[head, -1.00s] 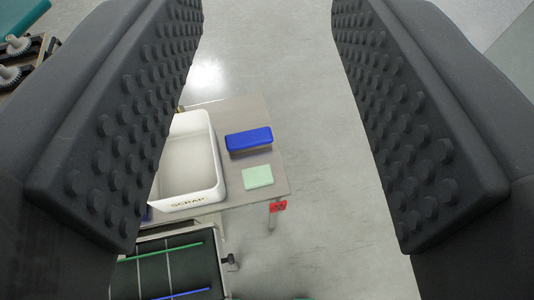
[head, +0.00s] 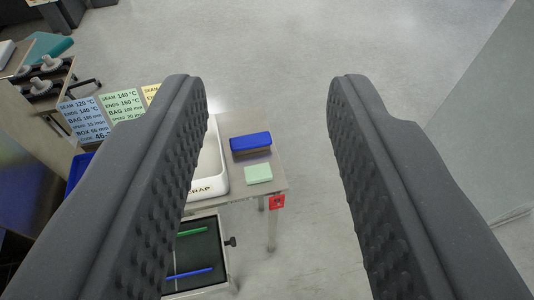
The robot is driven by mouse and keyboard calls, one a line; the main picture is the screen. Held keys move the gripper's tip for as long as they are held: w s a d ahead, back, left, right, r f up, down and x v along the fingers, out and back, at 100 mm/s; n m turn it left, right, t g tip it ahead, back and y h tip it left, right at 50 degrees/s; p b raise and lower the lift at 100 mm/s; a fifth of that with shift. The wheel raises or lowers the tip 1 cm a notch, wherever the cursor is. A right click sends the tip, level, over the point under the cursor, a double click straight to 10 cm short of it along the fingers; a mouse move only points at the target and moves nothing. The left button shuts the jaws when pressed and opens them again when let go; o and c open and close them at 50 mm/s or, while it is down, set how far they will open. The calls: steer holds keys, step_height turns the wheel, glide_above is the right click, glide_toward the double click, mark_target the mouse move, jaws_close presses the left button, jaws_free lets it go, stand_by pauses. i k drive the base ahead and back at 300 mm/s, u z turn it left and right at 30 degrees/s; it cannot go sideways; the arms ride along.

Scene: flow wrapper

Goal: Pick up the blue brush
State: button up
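The blue brush (head: 250,142) lies on a small grey table, behind a pale green pad. It has a blue top, with a brownish underside showing along its front. My gripper (head: 268,92) is wide open and empty, its two dark studded fingers at the left and right of the picture. The brush shows between the fingers, closer to the left one, and lies well beyond them. Nothing touches the brush that I can see.
A white scrap bin (head: 209,172), partly hidden by the left finger, stands left of the brush. The pale green pad (head: 258,174) lies in front. Below is an open drawer (head: 199,256) with green and blue sticks. Setting cards (head: 84,118) stand far left. Floor at right is clear.

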mark_target(253, 142)
steer(key=u, duration=0.15)
steer(key=i, duration=0.9)
steer(key=z, duration=0.05)
